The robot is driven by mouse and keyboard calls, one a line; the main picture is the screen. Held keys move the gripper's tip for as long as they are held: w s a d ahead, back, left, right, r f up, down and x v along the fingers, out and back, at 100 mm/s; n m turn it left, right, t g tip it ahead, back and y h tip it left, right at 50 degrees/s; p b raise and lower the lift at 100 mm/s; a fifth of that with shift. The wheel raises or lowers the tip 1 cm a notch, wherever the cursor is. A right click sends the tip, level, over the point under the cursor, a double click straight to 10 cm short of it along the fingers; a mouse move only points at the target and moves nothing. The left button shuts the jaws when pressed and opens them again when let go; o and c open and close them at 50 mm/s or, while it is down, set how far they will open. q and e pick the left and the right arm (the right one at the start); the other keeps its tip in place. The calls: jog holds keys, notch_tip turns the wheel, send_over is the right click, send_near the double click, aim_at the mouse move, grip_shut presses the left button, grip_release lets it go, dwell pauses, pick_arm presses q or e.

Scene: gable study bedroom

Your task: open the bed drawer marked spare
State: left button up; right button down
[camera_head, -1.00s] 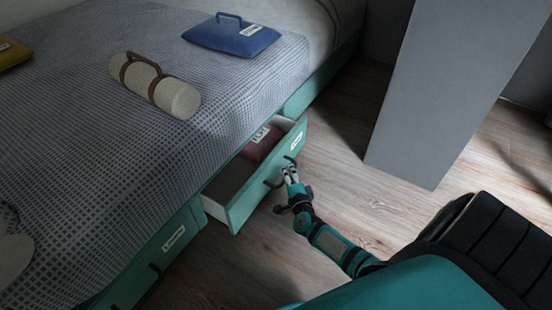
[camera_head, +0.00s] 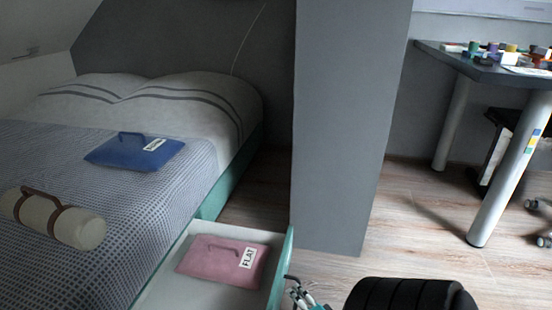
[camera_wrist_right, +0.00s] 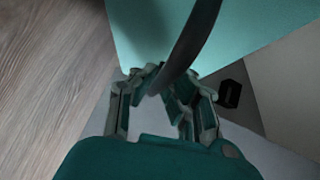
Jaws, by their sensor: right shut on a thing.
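A drawer (camera_head: 283,262) under the bed stands well open, its teal front out from the bed side. A pink pouch (camera_head: 215,262) tagged FLAT lies inside it. The drawer's own label is not readable in the current views. My right gripper (camera_head: 294,291) is at the outside of the drawer front, at the picture's bottom edge. In the right wrist view its fingers (camera_wrist_right: 165,84) are shut on the dark curved drawer handle (camera_wrist_right: 192,42), with the teal front (camera_wrist_right: 255,35) behind. My left gripper is not in view.
On the bed (camera_head: 50,160) lie a blue pouch (camera_head: 135,152) and a strapped beige roll (camera_head: 55,220). A grey pillar (camera_head: 345,130) stands beyond the drawer. A desk (camera_head: 480,66) is at the right; open wood floor (camera_head: 415,225) lies between. A black chair-like shape (camera_head: 410,293) is low right.

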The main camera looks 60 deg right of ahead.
jog(key=shift+s+d+f, duration=0.1)
jog(key=shift+s+d, duration=0.2)
jog(key=shift+s, duration=0.55)
jog(key=shift+s+d+f, duration=0.1)
jog(key=shift+s+d, duration=0.2)
jog(key=shift+s, duration=0.55)
jog(key=c, duration=1.4)
grip_release()
jog(key=shift+o, duration=0.2)
jog(key=shift+w+r, duration=0.1)
jog(key=v, duration=1.2)
